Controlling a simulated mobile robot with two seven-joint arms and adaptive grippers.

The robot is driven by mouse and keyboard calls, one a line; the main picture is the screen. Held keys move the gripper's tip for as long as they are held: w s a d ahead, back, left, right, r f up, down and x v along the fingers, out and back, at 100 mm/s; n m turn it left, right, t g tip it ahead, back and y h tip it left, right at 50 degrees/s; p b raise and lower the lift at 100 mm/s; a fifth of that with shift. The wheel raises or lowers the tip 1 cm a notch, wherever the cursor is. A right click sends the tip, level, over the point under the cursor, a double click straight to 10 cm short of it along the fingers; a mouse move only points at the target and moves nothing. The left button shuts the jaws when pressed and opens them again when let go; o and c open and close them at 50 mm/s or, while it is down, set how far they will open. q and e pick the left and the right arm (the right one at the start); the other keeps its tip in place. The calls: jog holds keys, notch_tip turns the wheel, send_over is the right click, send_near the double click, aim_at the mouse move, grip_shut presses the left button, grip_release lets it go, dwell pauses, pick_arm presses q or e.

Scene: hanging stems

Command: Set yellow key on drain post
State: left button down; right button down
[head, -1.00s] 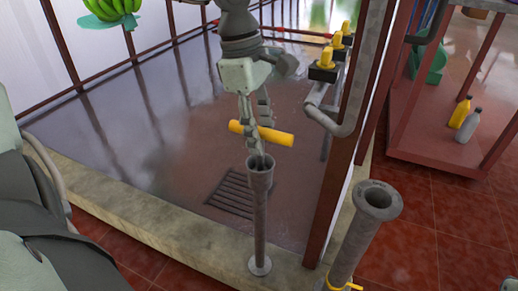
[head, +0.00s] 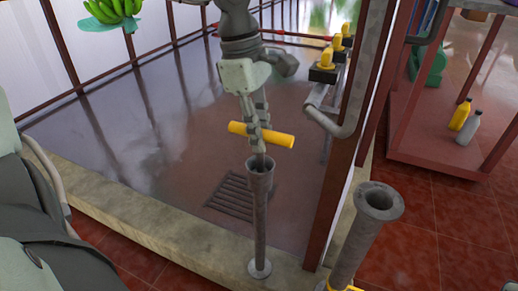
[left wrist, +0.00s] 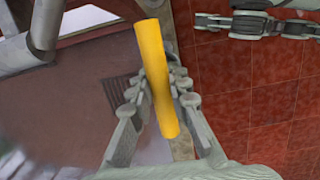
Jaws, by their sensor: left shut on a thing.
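The yellow key (head: 280,138) has a thick yellow crossbar, tilted slightly down to the right in the head view. My left gripper (head: 258,140) is shut on it from above. The crossbar (left wrist: 153,70) sticks out past both fingers in the left wrist view. The drain post (head: 260,215) is a grey upright pipe with a flared open top beside a floor grate. The gripper and key are directly over its mouth; the key's lower part is partly hidden, so I cannot tell how deep it reaches. A greenish gripper (left wrist: 240,25), apparently my right one, shows edge-on in the left wrist view; its opening is unclear.
A second grey flanged post (head: 365,225) stands at the right, with yellow at its foot. A dark red upright (head: 350,150) and an elbow pipe (head: 335,122) stand behind it. A shelf (head: 425,150) with bottles is farther right. The floor around the grate (head: 232,195) is clear.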

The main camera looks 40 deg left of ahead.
pick_arm(q)
jog(key=shift+r, duration=0.25)
jog(key=shift+r+p, duration=2.2)
jog(key=shift+r, duration=1.35)
